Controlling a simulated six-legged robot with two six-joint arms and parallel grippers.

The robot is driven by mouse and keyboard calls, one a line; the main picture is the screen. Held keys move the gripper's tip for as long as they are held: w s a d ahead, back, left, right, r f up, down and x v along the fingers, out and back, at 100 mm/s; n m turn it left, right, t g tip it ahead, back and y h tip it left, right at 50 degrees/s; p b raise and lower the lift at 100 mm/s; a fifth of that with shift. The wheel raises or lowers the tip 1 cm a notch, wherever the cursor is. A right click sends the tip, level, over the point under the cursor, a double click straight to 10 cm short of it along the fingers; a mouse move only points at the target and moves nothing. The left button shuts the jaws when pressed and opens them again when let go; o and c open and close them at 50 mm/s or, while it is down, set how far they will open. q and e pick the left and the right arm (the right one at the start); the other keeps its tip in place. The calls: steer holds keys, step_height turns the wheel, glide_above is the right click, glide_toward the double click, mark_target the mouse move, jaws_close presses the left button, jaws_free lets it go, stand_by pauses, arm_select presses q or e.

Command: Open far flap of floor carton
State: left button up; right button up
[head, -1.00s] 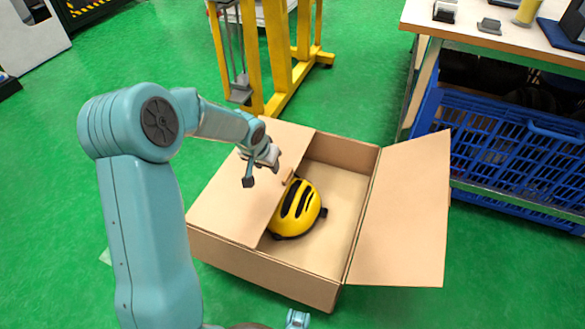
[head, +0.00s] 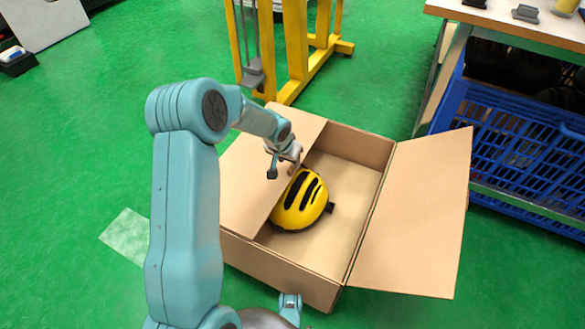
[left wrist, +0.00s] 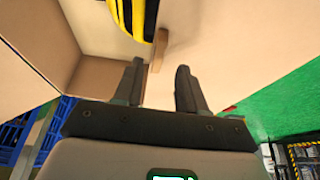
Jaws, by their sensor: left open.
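An open-topped brown floor carton (head: 290,285) stands on the green floor. One flap (head: 415,215) is folded out to the right. The other flap (head: 245,185) lies across the left part of the opening. A small tan tab (left wrist: 157,50) sticks out at that flap's edge in the left wrist view. A yellow helmet with black stripes (head: 300,200) lies inside, partly hidden by the flap. My left gripper (head: 285,166) is open just above the flap near its inner edge. In the left wrist view its fingers (left wrist: 157,75) are apart, with the tab just ahead between them. My right gripper does not show.
A yellow frame stand (head: 295,50) rises behind the carton. A workbench (head: 515,25) with blue crates (head: 515,150) stands at the right, close to the folded-out flap.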

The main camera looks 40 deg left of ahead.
arm_select(q)
steer(key=b+x, duration=0.1)
steer(key=x, duration=0.3)
steer(key=shift+w+f, duration=0.2)
steer(key=shift+f, duration=0.15)
jaws_close()
steer(key=shift+r, duration=0.1)
